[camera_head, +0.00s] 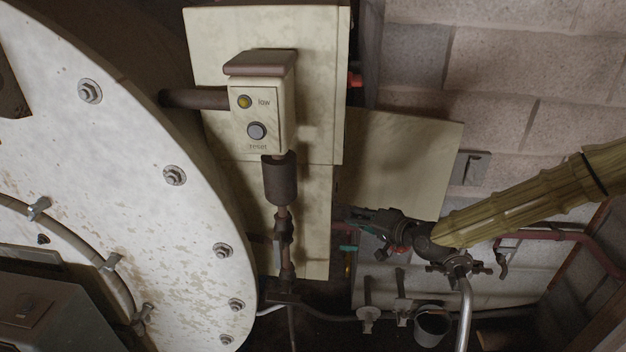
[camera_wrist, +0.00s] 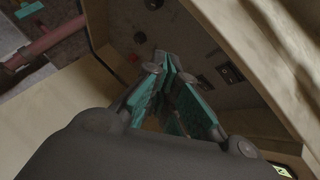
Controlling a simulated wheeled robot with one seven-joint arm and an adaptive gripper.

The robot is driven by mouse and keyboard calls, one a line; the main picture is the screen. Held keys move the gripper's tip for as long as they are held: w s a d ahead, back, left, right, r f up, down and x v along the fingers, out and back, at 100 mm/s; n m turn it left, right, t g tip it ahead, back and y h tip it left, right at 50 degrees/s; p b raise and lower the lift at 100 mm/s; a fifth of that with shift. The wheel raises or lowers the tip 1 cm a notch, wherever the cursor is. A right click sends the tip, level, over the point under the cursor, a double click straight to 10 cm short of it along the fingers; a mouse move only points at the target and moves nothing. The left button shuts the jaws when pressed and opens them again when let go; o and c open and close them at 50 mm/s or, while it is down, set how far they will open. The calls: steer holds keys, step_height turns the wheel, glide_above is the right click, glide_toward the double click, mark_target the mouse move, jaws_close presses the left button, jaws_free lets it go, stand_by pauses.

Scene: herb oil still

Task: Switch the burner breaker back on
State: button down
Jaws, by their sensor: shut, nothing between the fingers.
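In the wrist view my gripper (camera_wrist: 170,64) is shut and empty, its teal-padded fingers drawn together at the tips. It points into an open cabinet with a dark inner panel (camera_wrist: 190,28). A small black framed switch (camera_wrist: 231,73), perhaps the breaker, sits on that panel to the right of the fingertips, apart from them in the picture. Its on or off position is too small to tell. In the head view my gripper (camera_head: 350,233) is beside the cream cabinet's right edge, partly hidden. The panel's face is hidden there.
In the head view the cabinet's cream door (camera_head: 400,165) hangs open above my gripper. A control box (camera_head: 262,115) marked "low" and "reset" stands left. A large pale drum (camera_head: 120,200) fills the left.

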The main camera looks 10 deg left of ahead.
steer(key=w+d+r+t+y, duration=0.1)
steer(key=w+r, duration=0.3)
steer(key=r, duration=0.5)
steer(key=shift+w+d, duration=0.15)
steer(key=shift+w, duration=0.1)
steer(key=a, duration=0.8)
steer(key=shift+a+r, duration=0.35)
steer(key=shift+r, duration=0.1)
steer(key=shift+a, duration=0.2)
stand_by(0.8)
steer(key=shift+a+b, duration=0.3)
steer(key=shift+a+r, duration=0.1)
steer(key=shift+a, duration=0.15)
stand_by(0.9)
steer(key=shift+d, duration=0.15)
